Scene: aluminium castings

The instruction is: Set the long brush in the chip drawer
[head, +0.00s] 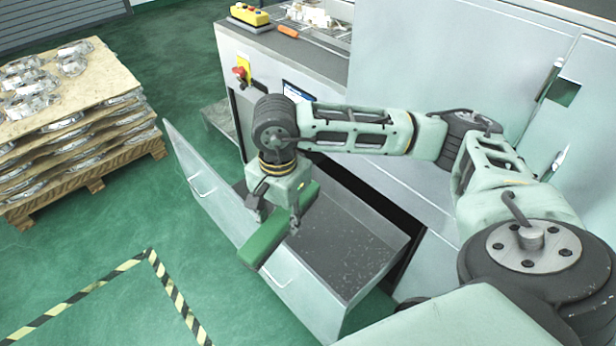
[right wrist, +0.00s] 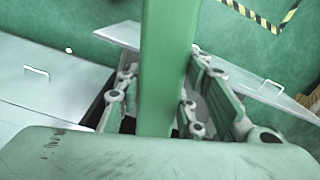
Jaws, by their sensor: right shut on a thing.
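The long brush (head: 264,243) is a green bar. My right gripper (head: 277,217) is shut on it and holds it above the open chip drawer (head: 362,262), near the drawer's front panel. One end of the brush reaches out past the top of that panel. In the right wrist view the brush (right wrist: 166,70) runs up the middle of the picture between the fingers (right wrist: 165,112). The drawer is a pale metal box pulled out of the machine, with a dark floor speckled with small chips. My left gripper is not in view.
The machine (head: 420,190) stands behind the drawer. Its worktop holds a yellow button box (head: 250,15) and an orange-handled tool (head: 288,32). A pallet of castings (head: 70,110) stands at the left. Yellow-black tape (head: 150,255) marks the green floor, which is clear there.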

